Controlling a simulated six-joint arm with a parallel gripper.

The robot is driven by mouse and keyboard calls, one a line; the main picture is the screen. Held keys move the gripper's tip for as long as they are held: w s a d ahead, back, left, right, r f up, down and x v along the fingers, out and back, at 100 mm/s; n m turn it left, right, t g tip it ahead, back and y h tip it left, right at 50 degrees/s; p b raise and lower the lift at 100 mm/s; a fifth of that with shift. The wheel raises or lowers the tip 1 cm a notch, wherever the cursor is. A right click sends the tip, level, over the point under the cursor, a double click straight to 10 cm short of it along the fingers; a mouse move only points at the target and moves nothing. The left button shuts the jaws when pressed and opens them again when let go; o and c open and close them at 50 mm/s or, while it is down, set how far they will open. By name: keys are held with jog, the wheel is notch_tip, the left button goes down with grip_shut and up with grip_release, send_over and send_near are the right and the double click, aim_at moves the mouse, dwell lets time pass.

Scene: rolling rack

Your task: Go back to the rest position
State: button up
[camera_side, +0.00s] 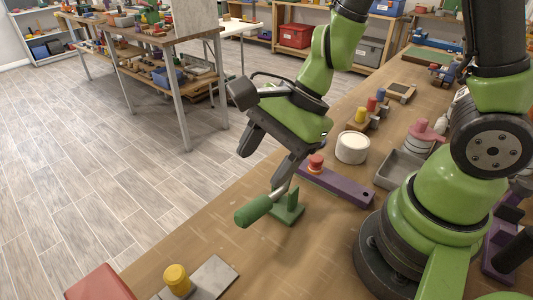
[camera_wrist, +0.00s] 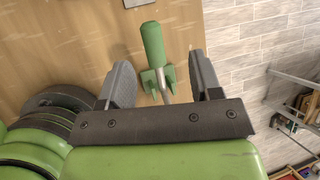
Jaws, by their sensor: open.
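My gripper (camera_side: 264,160) is open above the near edge of the wooden workbench, its dark fingers angled downward. A tool with a green handle (camera_side: 254,210) and a metal shaft rests tilted on a small green stand (camera_side: 289,212) below the fingers. In the wrist view the green handle (camera_wrist: 153,42) and the forked stand (camera_wrist: 148,82) show between the two spread fingers of my gripper (camera_wrist: 160,66), with visible gaps on both sides. Neither finger appears to touch the tool. The lower end of the tool is hidden behind the gripper body in the wrist view.
A purple bar (camera_side: 340,186) with a red knob, a white round container (camera_side: 352,147) and a grey tray (camera_side: 398,170) stand close by. A grey plate (camera_side: 212,276) and a yellow knobbed piece (camera_side: 177,279) lie at the front. The floor is beyond the bench edge.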

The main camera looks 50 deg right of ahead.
jog(key=shift+r, duration=0.15)
jog(key=s+d+r+n+t+h, duration=0.1)
jog(key=s+d+r+n+t, duration=0.1)
jog(key=r+n, duration=0.5)
jog(key=s+d+r+n+t+h, duration=0.2)
jog(key=s+d+r+n, duration=0.3)
jog(key=s+r+n, duration=0.1)
jog(key=shift+s+d+r+n, duration=0.25)
jog(key=shift+r+n, duration=0.25)
jog(key=shift+r, duration=0.3)
